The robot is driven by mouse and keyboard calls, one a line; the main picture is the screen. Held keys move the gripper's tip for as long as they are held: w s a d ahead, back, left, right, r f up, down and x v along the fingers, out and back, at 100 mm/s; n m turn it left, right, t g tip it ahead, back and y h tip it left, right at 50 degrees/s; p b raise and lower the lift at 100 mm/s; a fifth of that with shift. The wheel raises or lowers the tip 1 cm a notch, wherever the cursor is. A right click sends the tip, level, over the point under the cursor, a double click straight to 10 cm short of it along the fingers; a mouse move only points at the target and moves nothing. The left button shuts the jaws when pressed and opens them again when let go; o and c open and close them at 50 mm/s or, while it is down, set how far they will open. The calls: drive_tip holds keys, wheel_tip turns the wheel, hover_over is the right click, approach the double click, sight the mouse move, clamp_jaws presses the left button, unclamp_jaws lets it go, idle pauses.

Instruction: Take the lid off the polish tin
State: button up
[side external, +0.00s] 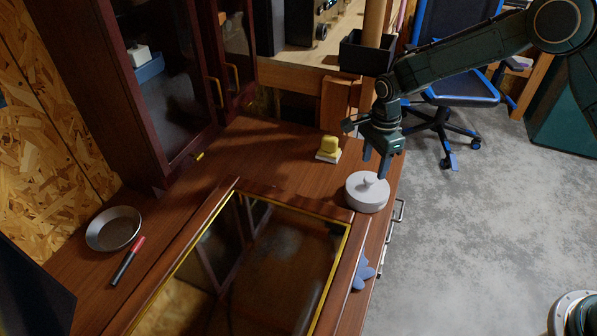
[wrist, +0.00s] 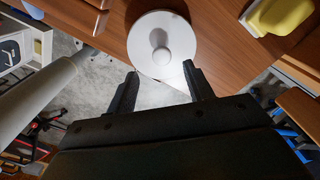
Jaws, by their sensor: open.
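The polish tin is a round, light grey tin (side external: 367,197) near the right edge of the wooden bench in the side view. Its lid (side external: 368,188) is on top, with a small knob standing up from the middle. In the wrist view the lid (wrist: 175,50) fills the upper middle, with the round knob (wrist: 160,55) at its centre. My gripper (side external: 375,166) points down just above the tin, near the knob. In the wrist view its two fingers (wrist: 160,88) are apart with nothing between them, and their tips sit near the lid's lower edge. I cannot tell whether they touch it.
A yellow-topped brush or block (side external: 329,147) stands behind the tin; it also shows in the wrist view (wrist: 283,14). A glass-topped frame (side external: 278,262) fills the front. A blue star-shaped thing (side external: 362,272) lies at the bench edge.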

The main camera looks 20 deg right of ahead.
sight(370, 178)
drive_tip(key=shift+w+f, duration=0.2)
drive_tip(key=shift+f, duration=2.3)
drive_tip(key=c, duration=1.1)
